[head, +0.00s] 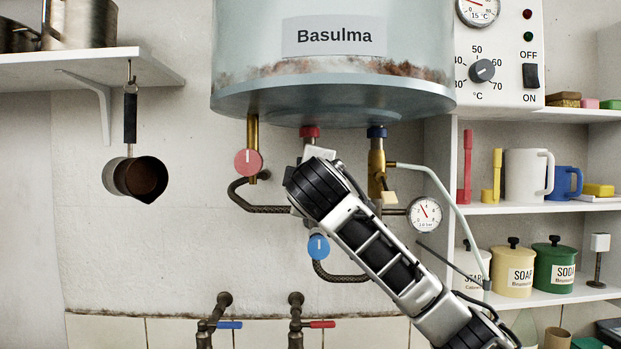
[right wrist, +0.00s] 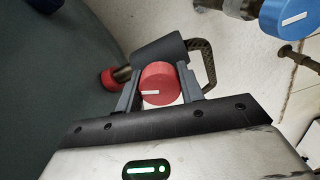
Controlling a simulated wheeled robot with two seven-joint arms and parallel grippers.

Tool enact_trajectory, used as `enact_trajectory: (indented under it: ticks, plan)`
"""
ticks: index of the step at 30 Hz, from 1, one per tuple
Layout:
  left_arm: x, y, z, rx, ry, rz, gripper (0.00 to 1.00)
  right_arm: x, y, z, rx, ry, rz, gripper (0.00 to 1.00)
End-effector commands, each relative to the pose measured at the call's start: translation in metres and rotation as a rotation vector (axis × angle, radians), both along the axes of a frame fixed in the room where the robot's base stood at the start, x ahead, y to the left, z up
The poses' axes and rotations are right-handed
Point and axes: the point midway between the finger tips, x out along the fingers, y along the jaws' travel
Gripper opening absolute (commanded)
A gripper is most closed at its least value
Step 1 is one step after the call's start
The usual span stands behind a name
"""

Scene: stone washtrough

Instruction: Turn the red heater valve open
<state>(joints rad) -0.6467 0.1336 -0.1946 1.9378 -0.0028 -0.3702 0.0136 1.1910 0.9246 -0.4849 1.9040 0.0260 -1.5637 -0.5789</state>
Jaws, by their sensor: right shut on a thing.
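In the right wrist view a round red valve knob (right wrist: 158,84) sits between the fingers of my right gripper (right wrist: 158,92), which is shut on it. The knob's white mark lies level, pointing left in that picture. A red collar (right wrist: 110,78) on a brass pipe is beside it, to the left. In the head view my right arm comes in from the lower right and covers the gripped knob. The red collar (head: 309,131) shows above it, under the heater tank (head: 330,70). My left gripper is not in view.
A pinkish-red knob (head: 248,162) hangs to the left. A blue knob (head: 318,247) is below, also in the wrist view (right wrist: 288,16). A pressure gauge (head: 424,215) and a blue-collared brass valve (head: 377,165) are to the right.

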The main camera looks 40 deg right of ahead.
Motion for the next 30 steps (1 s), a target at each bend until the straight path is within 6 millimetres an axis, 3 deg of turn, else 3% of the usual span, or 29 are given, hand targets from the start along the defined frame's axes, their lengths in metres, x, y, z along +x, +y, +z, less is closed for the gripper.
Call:
enact_trajectory:
  ticks: [15,30]
  plan:
    - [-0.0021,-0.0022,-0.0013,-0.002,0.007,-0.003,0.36,0.0003,0.0007,-0.0002,-0.259,0.217,0.003,0.15]
    - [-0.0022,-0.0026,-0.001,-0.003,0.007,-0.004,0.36,0.0005,0.0008,-0.0005,-0.306,0.257,0.003,0.15]
